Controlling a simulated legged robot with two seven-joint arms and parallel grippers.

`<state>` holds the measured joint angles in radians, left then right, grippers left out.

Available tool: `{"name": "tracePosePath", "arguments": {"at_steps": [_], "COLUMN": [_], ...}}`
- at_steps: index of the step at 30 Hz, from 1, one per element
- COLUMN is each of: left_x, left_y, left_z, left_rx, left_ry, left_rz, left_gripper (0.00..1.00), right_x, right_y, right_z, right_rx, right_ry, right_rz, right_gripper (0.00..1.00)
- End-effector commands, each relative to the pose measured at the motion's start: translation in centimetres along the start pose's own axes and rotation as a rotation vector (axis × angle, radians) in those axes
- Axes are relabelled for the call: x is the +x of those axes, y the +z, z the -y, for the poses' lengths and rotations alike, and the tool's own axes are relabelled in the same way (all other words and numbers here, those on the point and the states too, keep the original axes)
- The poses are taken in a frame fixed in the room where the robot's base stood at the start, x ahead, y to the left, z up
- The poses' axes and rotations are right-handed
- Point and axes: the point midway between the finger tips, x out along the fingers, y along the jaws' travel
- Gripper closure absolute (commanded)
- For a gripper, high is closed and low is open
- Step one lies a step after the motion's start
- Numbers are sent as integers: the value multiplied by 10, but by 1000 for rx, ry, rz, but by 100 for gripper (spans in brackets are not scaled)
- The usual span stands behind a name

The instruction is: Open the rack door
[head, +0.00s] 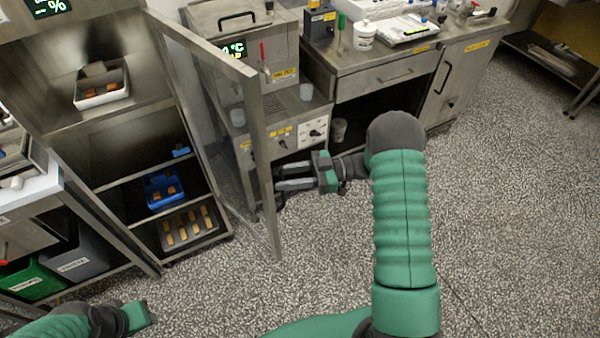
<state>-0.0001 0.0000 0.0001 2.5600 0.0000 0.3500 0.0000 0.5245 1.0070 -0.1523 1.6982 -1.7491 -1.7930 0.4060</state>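The rack (112,132) stands at the left with its front uncovered, so its shelves show. Its door, a clear panel in a metal frame (262,150), stands swung out to the right of the shelves. My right gripper (278,178) points left at the outer upright of the door frame, with two grey fingers apart and a gap between them. The fingertips are at or just beside the upright; I cannot tell if they touch it. My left gripper (140,315) shows only partly at the bottom left, away from the door; its fingers cannot be made out.
The shelves hold a white tray (101,98), a blue tray (150,204) and a dark tray (166,247) with bars. A machine with knobs (310,132) and a bench (385,75) stand behind the door. Speckled floor (230,295) is clear in front.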

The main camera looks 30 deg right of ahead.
Motion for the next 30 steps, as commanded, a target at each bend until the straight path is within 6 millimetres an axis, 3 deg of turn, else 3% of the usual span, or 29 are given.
{"name": "tracePosePath", "arguments": {"at_steps": [5,13,18,23,30], "left_x": [4,11,11,11,11], "left_y": [1,3,3,3,3], "left_z": [0,0,0,0,0], "left_rx": [0,0,0,0,0], "left_ry": [0,0,0,0,0], "left_rz": [0,0,0,0,0], "left_gripper": [64,64,64,64,64], "right_x": [-38,-118,-153,-163,-163], "right_y": [3,4,2,2,2], "right_z": [-1,-2,-2,-2,-2], "right_rx": [0,1,0,2,3], "right_ry": [6,5,3,2,1], "right_rz": [3,2,-1,1,2], "right_gripper": [68,68,68,68,68]}}
